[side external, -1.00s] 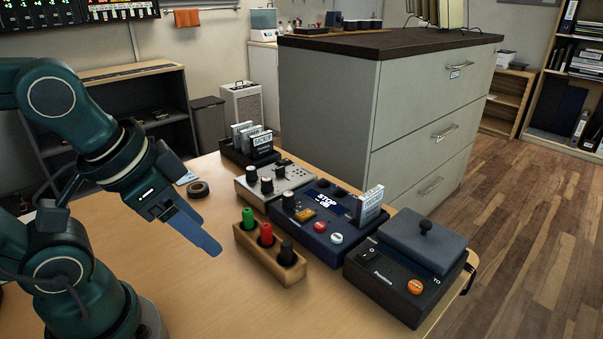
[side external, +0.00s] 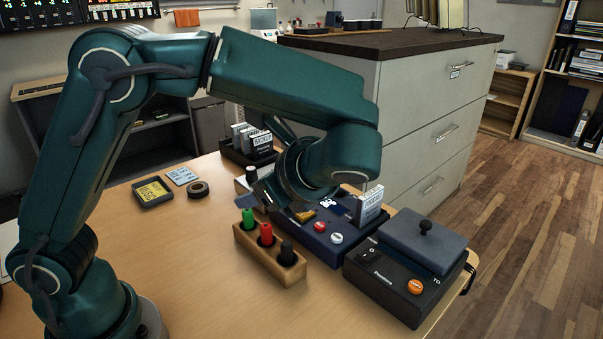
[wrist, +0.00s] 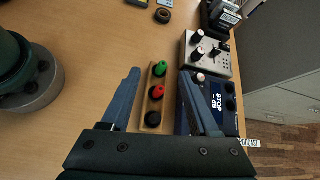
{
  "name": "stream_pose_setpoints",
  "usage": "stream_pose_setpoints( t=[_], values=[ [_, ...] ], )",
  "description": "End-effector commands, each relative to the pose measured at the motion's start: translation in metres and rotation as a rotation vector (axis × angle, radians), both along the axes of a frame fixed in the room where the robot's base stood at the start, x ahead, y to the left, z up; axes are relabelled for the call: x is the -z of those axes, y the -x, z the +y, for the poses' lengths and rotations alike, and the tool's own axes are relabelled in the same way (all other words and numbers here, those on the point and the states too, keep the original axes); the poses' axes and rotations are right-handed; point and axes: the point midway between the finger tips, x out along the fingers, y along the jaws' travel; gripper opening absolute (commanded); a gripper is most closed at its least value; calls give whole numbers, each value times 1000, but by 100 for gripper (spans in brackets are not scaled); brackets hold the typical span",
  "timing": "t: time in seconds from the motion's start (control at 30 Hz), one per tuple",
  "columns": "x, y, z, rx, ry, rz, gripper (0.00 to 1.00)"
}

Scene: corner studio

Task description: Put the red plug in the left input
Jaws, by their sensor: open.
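The red plug (side external: 266,233) stands in the middle of a wooden block (side external: 280,269), between a green plug (side external: 247,217) and a black plug (side external: 287,253). In the wrist view the red plug (wrist: 157,92) lies between my open gripper's fingers (wrist: 158,75), below it and apart from it. In the side view the fingers are mostly hidden behind my wrist. The blue console (side external: 336,249) stands behind the block. A white cartridge (side external: 370,206) stands in its right end. I cannot tell which sockets are the inputs.
A grey mixer box (wrist: 208,55) with knobs adjoins the blue console. A black box with an orange button (side external: 415,287) stands at the right. A cartridge rack (side external: 247,152) is at the back. A tape roll (side external: 198,190) and a yellow-labelled case (side external: 153,192) lie left on open tabletop.

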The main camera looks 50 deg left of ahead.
Motion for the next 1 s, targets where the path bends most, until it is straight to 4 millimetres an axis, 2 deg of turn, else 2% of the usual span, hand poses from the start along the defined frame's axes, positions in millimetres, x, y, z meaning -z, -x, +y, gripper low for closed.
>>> stream_pose_setpoints(
  t=[0.03,0.23,0.33,0.47,0.57,0.8,1.0],
  values=[
    [10,-5,-12,50,-55,36,61],
    [46,-14,-48,199,-216,114,61],
    [62,-11,-60,249,-255,144,61],
    [74,-5,-66,288,-287,175,61],
    [77,-6,-62,295,-288,175,61],
    [92,-14,-25,292,-286,178,61],
    [99,-19,-8,292,-285,174,61]
  ],
)
